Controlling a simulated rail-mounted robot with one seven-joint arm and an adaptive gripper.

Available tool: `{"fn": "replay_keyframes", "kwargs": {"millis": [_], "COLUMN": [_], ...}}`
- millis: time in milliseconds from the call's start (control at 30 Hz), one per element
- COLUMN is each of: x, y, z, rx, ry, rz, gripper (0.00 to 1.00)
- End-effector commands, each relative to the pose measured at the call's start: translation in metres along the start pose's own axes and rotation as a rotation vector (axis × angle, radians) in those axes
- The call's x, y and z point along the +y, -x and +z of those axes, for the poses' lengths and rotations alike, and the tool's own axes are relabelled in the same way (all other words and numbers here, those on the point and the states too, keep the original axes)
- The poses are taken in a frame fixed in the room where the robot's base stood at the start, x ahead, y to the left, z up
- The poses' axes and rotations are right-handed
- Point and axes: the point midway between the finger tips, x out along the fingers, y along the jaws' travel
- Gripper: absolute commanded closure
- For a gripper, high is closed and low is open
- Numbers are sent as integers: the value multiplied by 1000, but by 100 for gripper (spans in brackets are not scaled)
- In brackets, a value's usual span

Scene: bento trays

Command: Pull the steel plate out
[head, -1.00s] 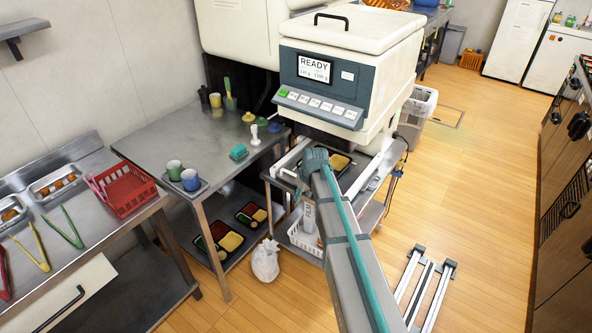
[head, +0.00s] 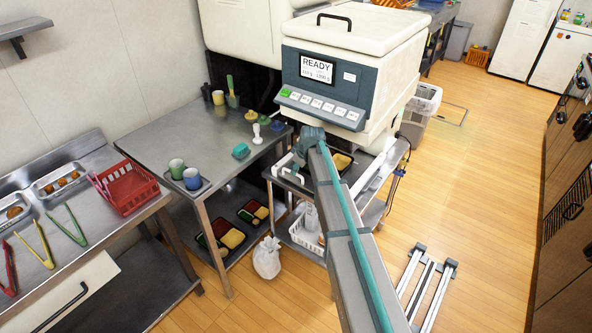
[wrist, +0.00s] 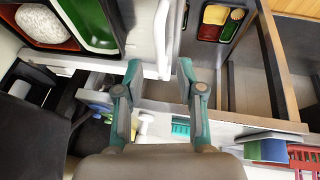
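The steel plate (head: 362,163) lies under the machine, with a bento tray (head: 343,161) on it; my arm partly covers both in the head view. In the wrist view the plate's grey edge (wrist: 140,28) shows at upper left beside the tray's rice and green compartments. A white handle (wrist: 162,42) runs along the plate's front, also in the head view (head: 283,164). My gripper (wrist: 159,70) is open, its teal fingers either side of the handle's near end. I cannot tell whether they touch it. My arm hides the fingertips in the head view.
The machine (head: 348,75) hangs over the plate and reads READY. A steel table (head: 190,140) with cups and a teal block (head: 241,150) stands to the left. A white basket (head: 306,234) sits below. The floor at right is mostly clear, apart from metal rails (head: 428,285).

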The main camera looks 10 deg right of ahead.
Motion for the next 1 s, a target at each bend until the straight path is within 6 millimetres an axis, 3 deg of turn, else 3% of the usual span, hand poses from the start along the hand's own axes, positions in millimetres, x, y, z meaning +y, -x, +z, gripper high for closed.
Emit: {"fn": "replay_keyframes", "kwargs": {"millis": [300, 667, 900, 1000], "x": [0, 0, 0, 0], "y": [-37, -41, -41, -41], "z": [-1, 0, 0, 0], "rx": [0, 0, 0, 0], "ry": [0, -1, -1, -1], "rz": [-1, 0, 0, 0], "gripper": [62, 62, 100, 100]}}
